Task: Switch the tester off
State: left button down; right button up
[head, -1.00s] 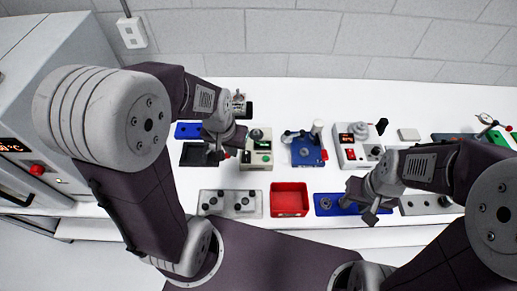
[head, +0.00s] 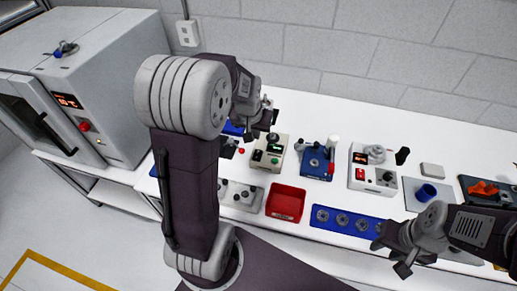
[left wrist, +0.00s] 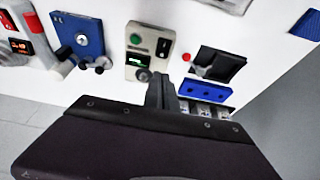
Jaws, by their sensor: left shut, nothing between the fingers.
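My left gripper (head: 265,119) is shut and empty, just behind the tester's knob end. In the left wrist view its fingers (left wrist: 162,92) lie beside the knob; I cannot tell whether they touch it. My right gripper (head: 390,257) looks open and empty at the table's front.
A red tray (head: 286,202) and a blue strip with round sockets (head: 345,222) lie in front. A blue fixture (head: 316,161) and a white box with a red display (head: 374,170) stand to the right. An oven-like cabinet (head: 110,85) stands left.

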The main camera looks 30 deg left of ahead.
pick_arm(q)
send_near(258, 152)
jog(key=shift+w+a, duration=0.45)
jog(key=shift+w, duration=0.15)
jog(key=x, duration=0.5)
jog(key=shift+s+d+f+p, duration=0.25)
jog(key=shift+d+p, duration=0.1)
jog(key=shift+d, duration=0.05)
jog(key=shift+w+a+f, duration=0.1)
jog(key=shift+a+f, duration=0.1)
jog(key=shift+f, duration=0.35)
pick_arm(e)
jog(key=shift+w+a+r, duration=0.1)
jog(key=shift+a+r, duration=0.2)
jog(key=shift+r, duration=0.15)
pick_arm(q)
jog(key=shift+d, duration=0.1)
jog(key=shift+f, duration=0.2)
pick_arm(e)
jog(key=shift+d+f, duration=0.1)
jog(key=shift+f, duration=0.05)
